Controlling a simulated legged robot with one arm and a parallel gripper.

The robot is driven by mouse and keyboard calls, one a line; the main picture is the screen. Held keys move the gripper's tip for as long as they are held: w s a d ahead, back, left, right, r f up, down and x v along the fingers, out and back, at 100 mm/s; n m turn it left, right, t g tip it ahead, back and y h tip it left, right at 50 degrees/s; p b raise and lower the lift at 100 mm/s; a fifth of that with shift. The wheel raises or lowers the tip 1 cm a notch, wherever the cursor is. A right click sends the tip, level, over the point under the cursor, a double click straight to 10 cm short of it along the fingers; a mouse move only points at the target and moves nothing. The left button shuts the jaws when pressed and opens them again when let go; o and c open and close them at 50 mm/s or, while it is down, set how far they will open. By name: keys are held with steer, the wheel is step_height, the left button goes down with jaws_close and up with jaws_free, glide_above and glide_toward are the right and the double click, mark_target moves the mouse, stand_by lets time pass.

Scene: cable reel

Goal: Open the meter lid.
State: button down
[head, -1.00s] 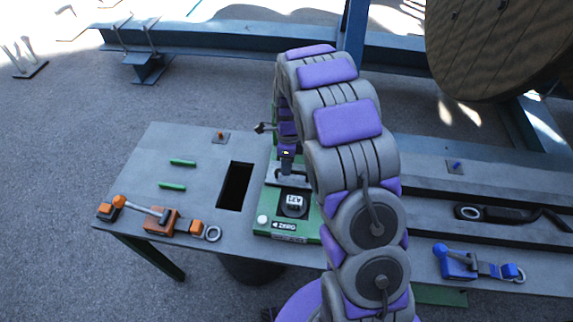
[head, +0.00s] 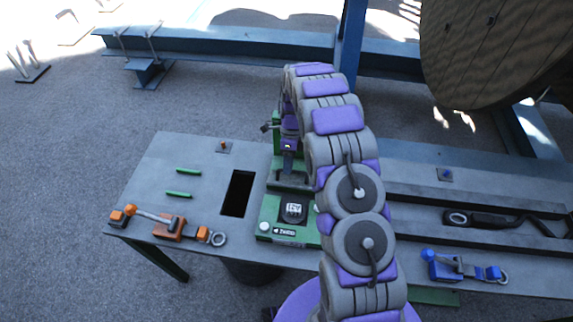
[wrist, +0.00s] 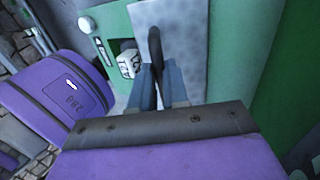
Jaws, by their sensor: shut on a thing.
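The green meter (head: 283,239) stands on the bench with a ZERO label on its front and a white button. Its black round counter (head: 293,209) is uncovered in the head view, and part of its white face shows in the wrist view (wrist: 128,63). The meter lid (wrist: 190,30) is a grey plate with a dark handle (wrist: 154,45). In the wrist view, my gripper (wrist: 160,82) is shut on this handle. In the head view, my gripper (head: 288,168) is behind the counter; my arm hides part of the meter's right side, and the lid's exact angle is unclear.
An orange lever clamp (head: 168,226) is at the bench's front left, a blue one (head: 458,266) at the right. Two green bars (head: 188,171) lie at the back left. A large wooden reel (head: 490,50) stands behind.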

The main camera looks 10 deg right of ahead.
steer(key=shift+w+d+f, duration=0.15)
steer(key=shift+w+d, duration=0.05)
steer(key=shift+d, duration=0.15)
steer(key=c, duration=1.5)
jaws_free()
steer(key=shift+c, duration=0.2)
steer(key=o, duration=0.3)
steer(key=shift+w+d+f, duration=0.2)
steer(key=shift+w, duration=0.15)
steer(key=shift+o, duration=0.6)
steer(key=shift+d+r, duration=0.1)
steer(key=shift+s+a+r, duration=0.1)
steer(key=shift+a+r, duration=0.2)
steer(key=shift+r, duration=0.1)
steer(key=s+r+p, duration=0.2)
steer(key=s+r, duration=0.2)
steer(key=s, duration=1.2)
steer(key=shift+r, duration=0.1)
